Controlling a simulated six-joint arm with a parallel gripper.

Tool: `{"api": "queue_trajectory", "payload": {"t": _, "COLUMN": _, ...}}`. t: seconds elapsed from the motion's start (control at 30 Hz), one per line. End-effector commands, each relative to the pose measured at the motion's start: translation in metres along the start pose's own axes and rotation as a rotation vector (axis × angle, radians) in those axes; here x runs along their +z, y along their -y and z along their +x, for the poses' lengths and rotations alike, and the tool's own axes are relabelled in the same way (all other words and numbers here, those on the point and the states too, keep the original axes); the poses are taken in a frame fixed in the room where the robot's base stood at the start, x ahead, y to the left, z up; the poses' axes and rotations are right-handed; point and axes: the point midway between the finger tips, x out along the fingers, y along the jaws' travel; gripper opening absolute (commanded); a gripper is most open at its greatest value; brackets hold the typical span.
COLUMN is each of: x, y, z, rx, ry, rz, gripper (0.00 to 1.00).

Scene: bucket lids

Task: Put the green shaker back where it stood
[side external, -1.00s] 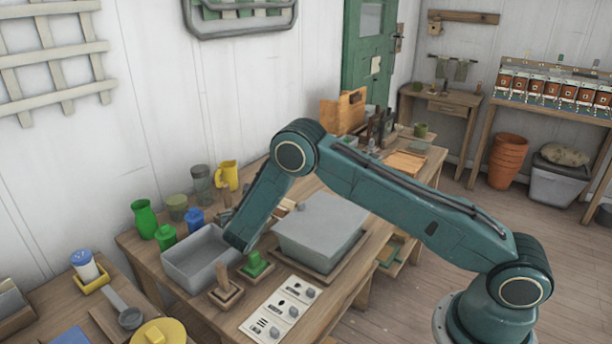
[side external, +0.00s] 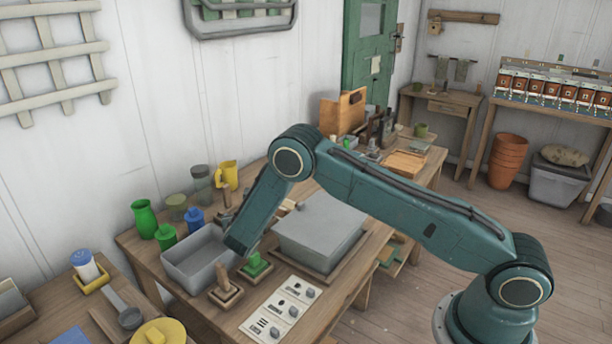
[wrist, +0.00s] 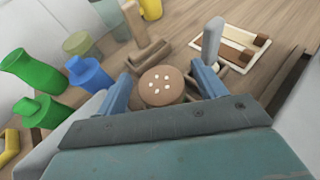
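In the side view my arm hides the gripper, whose end is at the grey bin. A green capped bottle (side external: 166,237) stands left of the bin, also in the wrist view (wrist: 40,112). A green flared jar (side external: 144,219) stands behind it. I cannot tell which green thing is the shaker.
The open grey bin (side external: 180,267) and a lidded grey box (side external: 320,230) flank my forearm. A blue bottle (side external: 194,218) and yellow jug (side external: 228,174) stand behind. A green block (side external: 256,264), a wooden stamp (side external: 225,285) and a switch panel (side external: 281,309) lie in front. A blue-topped shaker (side external: 84,264) stands left.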

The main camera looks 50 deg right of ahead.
Motion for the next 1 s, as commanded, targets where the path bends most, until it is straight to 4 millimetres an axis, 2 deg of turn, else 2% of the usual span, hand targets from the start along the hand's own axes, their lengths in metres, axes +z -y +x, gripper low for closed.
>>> {"api": "queue_trajectory", "payload": {"t": 0.37, "x": 0.000, "y": 0.000, "z": -0.002, "rx": 0.000, "ry": -0.001, "rz": -0.001, "gripper": 0.70}}
{"api": "queue_trajectory", "payload": {"t": 0.57, "x": 0.000, "y": 0.000, "z": -0.011, "rx": 0.000, "ry": -0.001, "rz": -0.002, "gripper": 0.70}}
{"api": "queue_trajectory", "payload": {"t": 0.77, "x": 0.000, "y": -0.001, "z": -0.033, "rx": 0.002, "ry": -0.001, "rz": -0.002, "gripper": 0.70}}
{"api": "queue_trajectory", "payload": {"t": 1.0, "x": 0.000, "y": -0.001, "z": -0.071, "rx": 0.002, "ry": -0.002, "rz": -0.003, "gripper": 0.70}}
